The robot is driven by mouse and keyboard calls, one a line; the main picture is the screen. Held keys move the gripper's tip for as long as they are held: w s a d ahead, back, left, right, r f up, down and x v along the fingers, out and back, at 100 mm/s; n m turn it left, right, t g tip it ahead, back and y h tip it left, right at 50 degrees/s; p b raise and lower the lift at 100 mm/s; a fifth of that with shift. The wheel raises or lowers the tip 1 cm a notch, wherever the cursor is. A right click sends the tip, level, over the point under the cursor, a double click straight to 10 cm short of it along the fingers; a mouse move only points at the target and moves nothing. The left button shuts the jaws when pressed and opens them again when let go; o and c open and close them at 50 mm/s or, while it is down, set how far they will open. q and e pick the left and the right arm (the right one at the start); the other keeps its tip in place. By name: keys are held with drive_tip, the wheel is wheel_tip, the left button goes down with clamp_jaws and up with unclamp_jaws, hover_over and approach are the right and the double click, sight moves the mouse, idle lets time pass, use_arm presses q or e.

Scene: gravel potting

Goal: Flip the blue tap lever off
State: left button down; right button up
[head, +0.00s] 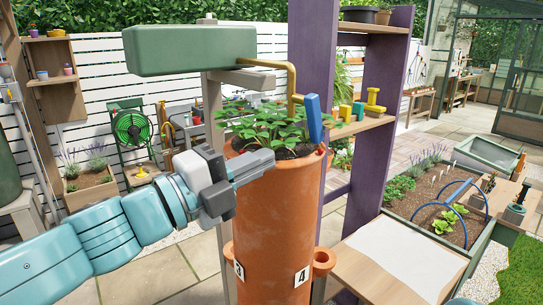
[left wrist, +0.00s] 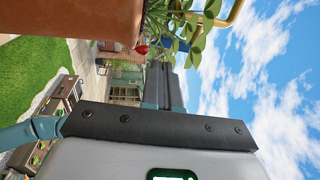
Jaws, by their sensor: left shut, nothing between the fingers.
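The blue tap lever (head: 313,118) stands nearly upright, slightly tilted, at the lower end of the brass pipe (head: 292,78), above the right side of the terracotta planter (head: 272,220). In the left wrist view, a bit of blue (left wrist: 183,45) shows behind leaves and may be the lever. My left gripper (head: 266,163) is shut and empty. It is in front of the planter's upper wall, below and left of the lever and apart from it. Its fingers (left wrist: 165,88) also show in the left wrist view. My right gripper is not in view.
Leafy strawberry plants (head: 265,125) fill the planter's top, with a red berry (left wrist: 141,49) at its rim. A green tank (head: 190,50) hangs above. A purple shelf post (head: 312,60) stands close behind the lever. A wooden table (head: 385,265) is at right.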

use_arm(q)
drive_tip(key=v, duration=0.2)
drive_tip(key=f+b+v, duration=0.1)
drive_tip(key=v, duration=0.2)
drive_tip(key=shift+s+a+f, duration=0.1)
drive_tip(key=shift+s+a, duration=0.05)
drive_tip(key=shift+a, duration=0.05)
